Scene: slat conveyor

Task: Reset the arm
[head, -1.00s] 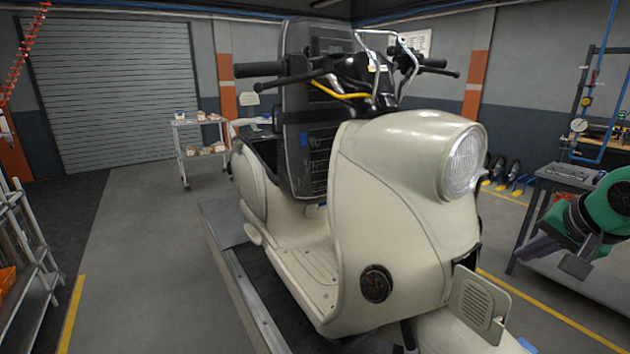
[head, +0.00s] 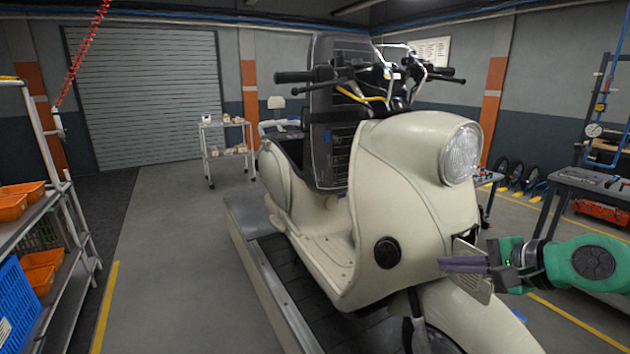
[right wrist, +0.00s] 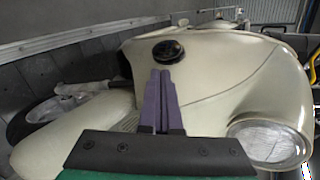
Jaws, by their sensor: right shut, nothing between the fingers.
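My right arm is green and comes in from the right in the head view. Its right gripper (head: 442,264) has purple fingers that point left, in front of the scooter's grey grille panel. The fingers are together with nothing between them. In the right wrist view the shut right gripper (right wrist: 162,75) points at the front of the cream scooter, and its tips appear just below the round black horn. I cannot tell if the tips touch the body. The cream scooter (head: 420,180) stands upright on the conveyor (head: 250,258). My left gripper is not in view.
A shelf rack (head: 45,235) with orange bins and a blue crate stands at the left. A small cart (head: 228,152) is at the back. A dark workbench (head: 590,185) stands at the right. Grey floor is clear between rack and conveyor.

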